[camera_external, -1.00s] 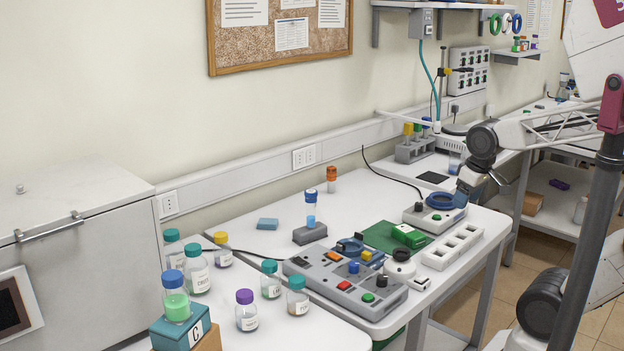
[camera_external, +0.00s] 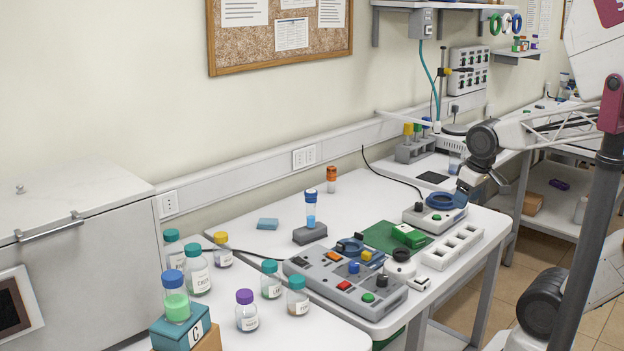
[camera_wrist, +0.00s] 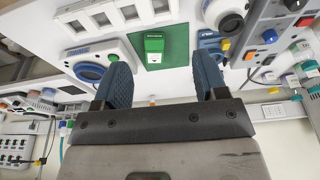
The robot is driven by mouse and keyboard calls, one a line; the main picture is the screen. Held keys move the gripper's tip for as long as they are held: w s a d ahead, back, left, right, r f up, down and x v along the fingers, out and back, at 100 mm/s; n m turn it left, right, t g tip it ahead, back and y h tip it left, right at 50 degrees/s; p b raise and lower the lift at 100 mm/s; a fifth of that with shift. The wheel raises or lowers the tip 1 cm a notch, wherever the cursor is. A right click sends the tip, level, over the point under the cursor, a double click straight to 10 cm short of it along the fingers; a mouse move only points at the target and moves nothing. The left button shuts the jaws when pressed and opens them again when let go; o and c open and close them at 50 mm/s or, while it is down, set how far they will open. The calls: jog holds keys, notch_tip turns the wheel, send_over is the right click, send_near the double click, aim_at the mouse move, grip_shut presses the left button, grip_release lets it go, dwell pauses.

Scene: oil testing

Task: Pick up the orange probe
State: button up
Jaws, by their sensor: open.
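The orange probe (camera_external: 331,180) is a small upright tube with an orange-red cap. In the external view it stands on the white table near the wall, behind a blue-capped tube. My gripper (camera_wrist: 163,68) shows in the wrist view with its two blue fingers spread wide apart and nothing held between them. In the external view it is over the right part of the table, well to the right of the orange probe. A tiny orange spot shows between the fingers in the wrist view, but it is too small to identify.
The blue-capped tube (camera_external: 311,209) stands in a grey block. A control panel with coloured buttons (camera_external: 345,283), a green mat (camera_external: 381,237) and a white slotted rack (camera_external: 453,247) occupy the front. A grey rack (camera_external: 411,150) holds several capped tubes behind. Table around the orange probe is mostly clear.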

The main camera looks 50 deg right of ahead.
jog(key=shift+c, duration=0.4)
jog(key=shift+w, duration=0.1)
jog(key=m+t+h, duration=0.1)
jog(key=t, duration=0.7)
send_over(332, 167)
jog(key=s+a, duration=0.3)
jog(key=s, duration=0.5)
jog(key=s+a, duration=0.3)
jog(key=s, duration=0.4)
notch_tip(332, 167, down, 5)
jog(key=w+d+f+t, duration=0.1)
jog(key=w+f, duration=0.1)
jog(key=w, duration=0.1)
jog(key=w+d+f+t, duration=0.1)
jog(key=w+d+f, duration=0.1)
jog(key=w, duration=0.1)
jog(key=w+d+f+h, duration=0.1)
jog(key=w+d+f, duration=0.1)
jog(key=w, duration=0.2)
jog(key=shift+d+f+m+t, duration=0.1)
jog(key=shift+m+t, duration=0.2)
jog(key=shift+t, duration=0.1)
